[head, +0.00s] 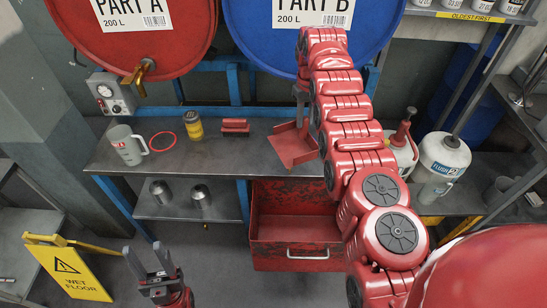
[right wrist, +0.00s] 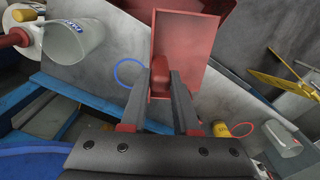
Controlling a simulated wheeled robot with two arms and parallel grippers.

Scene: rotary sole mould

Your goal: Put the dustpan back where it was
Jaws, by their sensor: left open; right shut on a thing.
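My left gripper (head: 151,272) is open and empty, low in front of the bench.
A white flush container (head: 443,157) stands right. An open red drawer (head: 295,232) juts out below. A wet-floor sign (head: 72,268) stands front left.

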